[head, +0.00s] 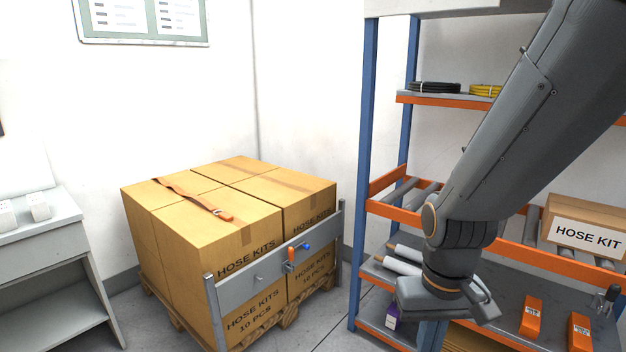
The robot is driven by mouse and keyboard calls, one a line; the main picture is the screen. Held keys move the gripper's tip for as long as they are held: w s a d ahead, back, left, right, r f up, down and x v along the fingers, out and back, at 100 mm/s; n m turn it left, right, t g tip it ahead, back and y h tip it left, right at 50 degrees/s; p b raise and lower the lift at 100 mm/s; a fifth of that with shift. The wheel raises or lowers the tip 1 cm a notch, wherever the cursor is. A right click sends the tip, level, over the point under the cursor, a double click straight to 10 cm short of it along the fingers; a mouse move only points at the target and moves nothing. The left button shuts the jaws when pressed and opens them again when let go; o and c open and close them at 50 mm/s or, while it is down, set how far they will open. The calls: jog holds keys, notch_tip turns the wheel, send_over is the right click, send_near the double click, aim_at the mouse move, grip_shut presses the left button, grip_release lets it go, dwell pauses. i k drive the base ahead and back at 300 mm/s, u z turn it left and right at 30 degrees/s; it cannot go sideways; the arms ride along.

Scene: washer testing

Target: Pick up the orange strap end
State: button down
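An orange-brown strap (187,194) lies across the top of the stacked hose kit boxes. Its orange end (222,215) rests near the front edge of the box top, at the left of the head view. My gripper (485,306) is at the lower right, in front of the shelf rack and well to the right of the strap. It is apart from the strap. Its fingers are small and partly hidden at this angle, so I cannot tell whether they are open.
A grey metal bar (268,270) with an orange and blue latch stands in front of the boxes on a wooden pallet (289,317). A blue and orange rack (366,170) stands at right, with a hose kit box (585,222). A grey bench (47,243) stands at left.

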aim_at(225, 216)
jog(key=u, duration=0.1)
jog(key=i, duration=2.05)
jog(key=u, duration=0.8)
jog(key=i, duration=0.45)
jog(key=u, duration=0.25)
